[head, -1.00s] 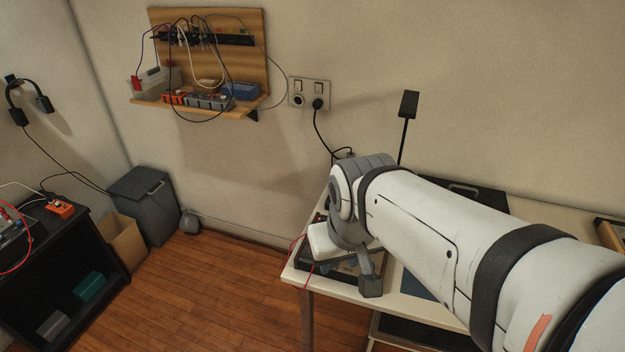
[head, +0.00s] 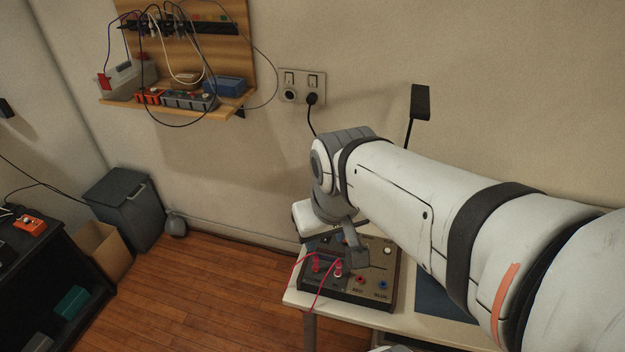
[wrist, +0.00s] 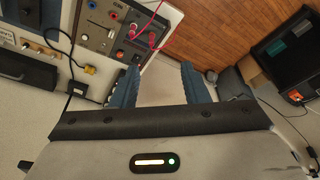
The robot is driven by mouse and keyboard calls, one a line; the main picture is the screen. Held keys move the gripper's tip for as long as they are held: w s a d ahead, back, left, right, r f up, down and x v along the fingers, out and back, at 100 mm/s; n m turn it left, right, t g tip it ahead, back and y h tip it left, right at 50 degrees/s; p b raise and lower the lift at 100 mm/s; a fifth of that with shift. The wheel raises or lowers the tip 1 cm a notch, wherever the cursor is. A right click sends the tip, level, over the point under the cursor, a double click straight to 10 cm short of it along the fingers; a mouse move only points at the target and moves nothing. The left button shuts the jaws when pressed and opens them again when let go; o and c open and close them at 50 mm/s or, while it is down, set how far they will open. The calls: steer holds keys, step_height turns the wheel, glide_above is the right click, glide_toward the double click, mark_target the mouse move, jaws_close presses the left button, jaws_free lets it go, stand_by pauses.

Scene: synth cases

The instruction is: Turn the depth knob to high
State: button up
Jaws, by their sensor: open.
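A dark-framed control box (head: 345,296) with a grey-brown panel stands on the white table's left end in the head view. It has a white round knob (head: 387,251), red and blue sockets, and red leads plugged in at the left. In the wrist view the box (wrist: 98,38) is at the upper left. No lettering is readable enough to tell which control is the depth knob. My gripper (wrist: 160,82) is open and empty, its blue fingers apart, beside the box's red-lead end. In the head view my wrist hides the box's back part.
Another panel (wrist: 25,48) with several knobs and a yellow plug (wrist: 89,70) lies left in the wrist view. Red leads (head: 318,285) loop off the table's left edge. A wall shelf (head: 190,104) holds cables.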

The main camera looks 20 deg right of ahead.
steer(key=w+d+f+n+g+b, duration=0.1)
steer(key=w+d+f+n+b, duration=0.2)
steer(key=w+n, duration=0.35)
steer(key=n+g+b, duration=0.2)
steer(key=n+b, duration=0.2)
steer(key=n, duration=1.6)
glide_above(346, 238)
step_height(346, 238, down, 17)
steer(key=shift+a+f, duration=0.15)
steer(key=shift+f+n, duration=0.45)
steer(key=shift+f, duration=0.25)
steer(key=f, duration=0.6)
steer(key=shift+d+f, duration=0.2)
steer(key=shift+f, duration=0.15)
steer(key=shift+c, duration=0.2)
